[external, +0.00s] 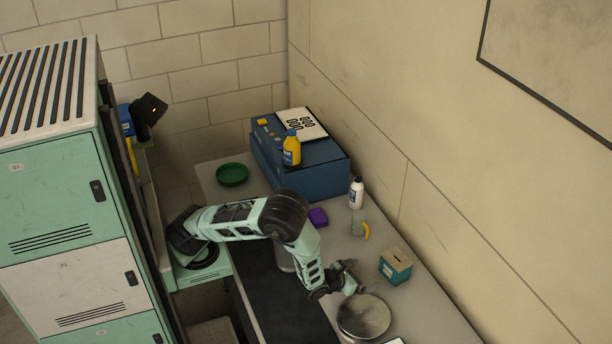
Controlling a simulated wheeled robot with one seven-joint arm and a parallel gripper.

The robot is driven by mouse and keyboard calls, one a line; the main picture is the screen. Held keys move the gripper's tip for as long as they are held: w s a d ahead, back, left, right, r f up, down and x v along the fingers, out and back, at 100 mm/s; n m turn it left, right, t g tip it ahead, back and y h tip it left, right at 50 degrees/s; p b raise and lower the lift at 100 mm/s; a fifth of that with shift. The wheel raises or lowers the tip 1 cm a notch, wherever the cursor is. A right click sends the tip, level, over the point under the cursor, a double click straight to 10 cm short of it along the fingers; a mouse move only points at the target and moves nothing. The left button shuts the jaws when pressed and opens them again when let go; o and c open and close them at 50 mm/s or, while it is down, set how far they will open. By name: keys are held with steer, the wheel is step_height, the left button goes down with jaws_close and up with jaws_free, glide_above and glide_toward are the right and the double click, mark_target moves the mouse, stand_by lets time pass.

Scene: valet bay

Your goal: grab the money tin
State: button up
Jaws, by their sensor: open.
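The money tin (396,268) appears to be the small teal box with a tan top, a dark slot in that top and a pale label on its front. It stands upright on the counter near the wall, right of my gripper. My gripper (357,278) is open and apart from the tin, a short way to its left. Its fingers point roughly toward the tin, with nothing visible between them. Its exact height above the counter is hard to tell.
A round grey dish (364,318) lies just below my gripper. A clear container with a yellow handle (359,229), a white bottle (356,194) and a purple block (318,217) stand farther back. A blue case (315,179) and green bowl (232,175) sit beyond. The wall bounds the right.

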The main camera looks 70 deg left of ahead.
mark_target(387, 266)
steer(key=p+x, duration=0.4)
steer(key=x, duration=0.6)
steer(key=shift+w+a+f, duration=0.1)
steer(key=shift+w+f, duration=0.05)
steer(key=shift+w, duration=0.25)
steer(key=shift+p+x, duration=1.45)
steer(key=shift+x, duration=1.65)
steer(key=shift+f, duration=0.15)
steer(key=c, duration=0.9)
